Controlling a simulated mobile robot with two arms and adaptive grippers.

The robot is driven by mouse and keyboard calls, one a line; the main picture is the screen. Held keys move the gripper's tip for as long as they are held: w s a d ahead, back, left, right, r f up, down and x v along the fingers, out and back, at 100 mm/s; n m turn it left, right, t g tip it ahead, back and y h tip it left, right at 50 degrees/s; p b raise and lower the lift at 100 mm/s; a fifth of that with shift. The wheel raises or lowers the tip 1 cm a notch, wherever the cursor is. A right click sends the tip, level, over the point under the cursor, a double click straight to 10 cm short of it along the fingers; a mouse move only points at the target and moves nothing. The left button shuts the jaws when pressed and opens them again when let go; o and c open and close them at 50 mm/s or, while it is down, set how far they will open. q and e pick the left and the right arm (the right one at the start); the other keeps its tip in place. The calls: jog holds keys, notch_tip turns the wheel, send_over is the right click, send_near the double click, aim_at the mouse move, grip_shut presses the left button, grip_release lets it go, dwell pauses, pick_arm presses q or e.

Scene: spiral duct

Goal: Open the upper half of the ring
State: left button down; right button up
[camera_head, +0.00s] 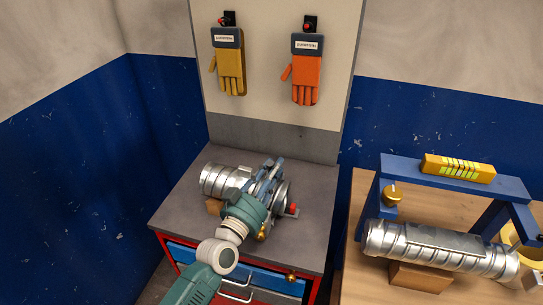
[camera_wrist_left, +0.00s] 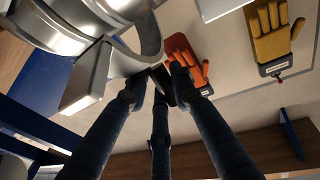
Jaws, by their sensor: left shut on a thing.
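A silver spiral duct (camera_head: 216,180) lies on the grey cabinet top, with the metal ring (camera_head: 281,197) at its right end. My left gripper (camera_head: 268,174) is over the ring, with its dark blue fingers hiding part of it. In the left wrist view the fingertips (camera_wrist_left: 160,86) close on a small dark piece beside a grey block; it looks like a tab on the upper half of the ring. Curved metal of the ring (camera_wrist_left: 135,40) shows at the upper left there. How far the ring's halves stand apart cannot be told. My right gripper is not in view.
A red knob (camera_head: 292,208) is at the ring's right side. A second duct (camera_head: 430,247) lies on a wooden table at right, under a blue frame (camera_head: 455,179) with a yellow device (camera_head: 458,168). Yellow (camera_head: 229,68) and orange (camera_head: 305,77) gloves hang on the wall behind.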

pick_arm(q)
jog(key=w+r+p, duration=0.1)
jog(key=p, duration=0.1)
jog(key=r+g+p, duration=0.1)
jog(key=p, duration=0.1)
jog(key=shift+w+d+r+y, duration=0.1)
jog(key=shift+w+d+y, duration=0.05)
jog(key=shift+w+y, duration=0.25)
jog(key=shift+w+d+n+g+p, duration=0.1)
jog(key=shift+w+n+g+p, duration=0.2)
jog(key=shift+w+g+p, duration=0.3)
jog(key=shift+w+d+r+g+y, duration=0.1)
jog(key=shift+w+g+y, duration=0.1)
jog(key=shift+w+g, duration=0.15)
jog(key=shift+w+d+r+g+y, duration=0.1)
jog(key=shift+w+g+y, duration=0.1)
jog(key=shift+w+g, duration=0.15)
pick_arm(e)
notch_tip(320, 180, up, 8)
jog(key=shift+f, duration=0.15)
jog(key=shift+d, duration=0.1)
